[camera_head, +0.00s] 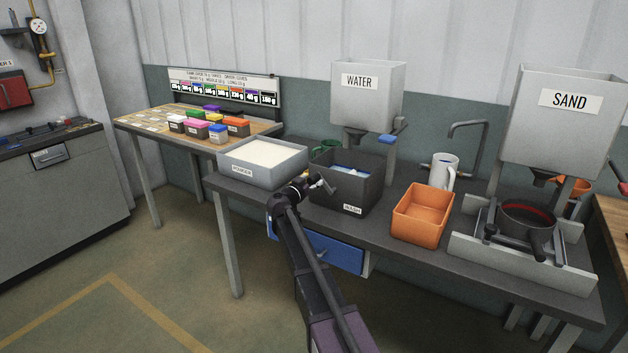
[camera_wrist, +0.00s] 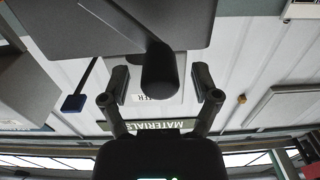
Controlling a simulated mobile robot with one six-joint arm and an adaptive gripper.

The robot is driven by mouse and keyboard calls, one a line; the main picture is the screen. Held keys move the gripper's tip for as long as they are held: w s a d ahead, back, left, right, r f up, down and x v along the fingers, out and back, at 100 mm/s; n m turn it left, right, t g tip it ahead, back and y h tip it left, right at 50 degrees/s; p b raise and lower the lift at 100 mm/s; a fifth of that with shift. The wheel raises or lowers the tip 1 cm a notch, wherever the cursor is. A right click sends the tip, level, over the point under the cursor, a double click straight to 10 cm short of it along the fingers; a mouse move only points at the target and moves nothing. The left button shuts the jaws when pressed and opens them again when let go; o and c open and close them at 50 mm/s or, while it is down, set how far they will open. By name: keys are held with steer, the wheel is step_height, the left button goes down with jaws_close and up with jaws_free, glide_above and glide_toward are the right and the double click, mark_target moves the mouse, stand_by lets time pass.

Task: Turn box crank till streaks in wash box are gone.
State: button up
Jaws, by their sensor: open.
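The dark grey wash box (camera_head: 338,198), labelled WASH, stands on the bench below the water hopper. Blue and whitish content (camera_head: 352,172) shows inside it; I cannot make out streaks. My gripper (camera_head: 315,186) is at the box's left front side, by the crank. In the wrist view a dark, rounded crank handle (camera_wrist: 160,72) sits between the two spread fingers of my gripper (camera_wrist: 161,84). Gaps show on both sides of the handle, so the fingers are open and not clamped on it. In the head view my gripper hides much of the crank.
A grey tray of white powder (camera_head: 263,155) stands just left of my gripper. The water hopper (camera_head: 367,100) hangs above the wash box. A blue drawer (camera_head: 330,250) is below.

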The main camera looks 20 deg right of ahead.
steer(key=shift+x, duration=0.8)
jaws_close()
